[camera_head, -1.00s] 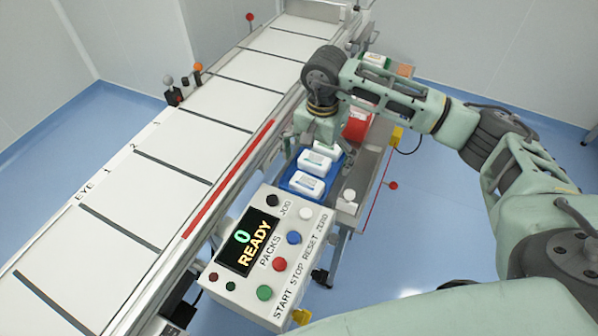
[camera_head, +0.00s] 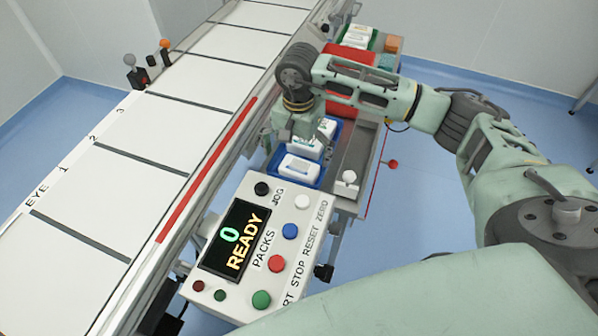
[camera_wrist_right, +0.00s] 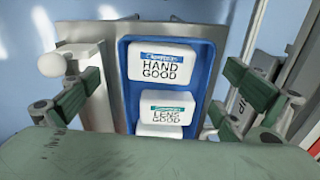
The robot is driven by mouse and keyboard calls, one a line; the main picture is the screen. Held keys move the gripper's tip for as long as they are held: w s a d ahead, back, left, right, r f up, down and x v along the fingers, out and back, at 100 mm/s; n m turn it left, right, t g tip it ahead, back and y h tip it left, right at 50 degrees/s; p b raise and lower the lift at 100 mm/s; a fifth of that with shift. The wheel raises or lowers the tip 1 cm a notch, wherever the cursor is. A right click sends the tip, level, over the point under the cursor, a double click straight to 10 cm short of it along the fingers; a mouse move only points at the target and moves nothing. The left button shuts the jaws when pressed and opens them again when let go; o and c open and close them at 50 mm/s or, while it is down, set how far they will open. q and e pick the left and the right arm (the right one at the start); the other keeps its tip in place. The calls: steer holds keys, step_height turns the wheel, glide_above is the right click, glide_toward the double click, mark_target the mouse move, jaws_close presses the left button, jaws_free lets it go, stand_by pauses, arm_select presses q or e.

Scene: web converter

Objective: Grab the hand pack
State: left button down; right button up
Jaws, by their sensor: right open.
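The hand pack is a white pack with a blue label reading HAND GOOD. It shows in the right wrist view (camera_wrist_right: 167,66), lying in the blue tray (camera_wrist_right: 205,105). In the head view the hand pack (camera_head: 299,168) is the tray's front pack, nearest the control panel. My right gripper (camera_head: 296,136) is above the tray, with its fingers pointing down, and partly hides the packs behind. In the right wrist view its fingers (camera_wrist_right: 165,92) are spread wide on both sides of the tray, with nothing between them gripped. My left gripper is out of view.
A LENS GOOD pack (camera_wrist_right: 166,112) lies beside the hand pack, with another white pack partly hidden beyond. A white knob (camera_head: 349,176) stands right of the tray. The control panel (camera_head: 240,290) reads 0 READY. The conveyor (camera_head: 110,190) runs along the left; a red bin (camera_head: 350,55) is behind.

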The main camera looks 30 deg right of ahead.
mark_target(298, 168)
step_height(298, 168, down, 5)
steer(key=shift+r+p, duration=0.1)
steer(key=shift+p, duration=0.45)
steer(key=shift+w+f, duration=0.1)
steer(key=shift+f, duration=0.4)
steer(key=c, duration=0.9)
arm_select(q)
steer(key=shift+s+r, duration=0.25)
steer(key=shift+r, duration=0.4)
arm_select(e)
steer(key=c, duration=0.4)
steer(key=shift+c, duration=0.2)
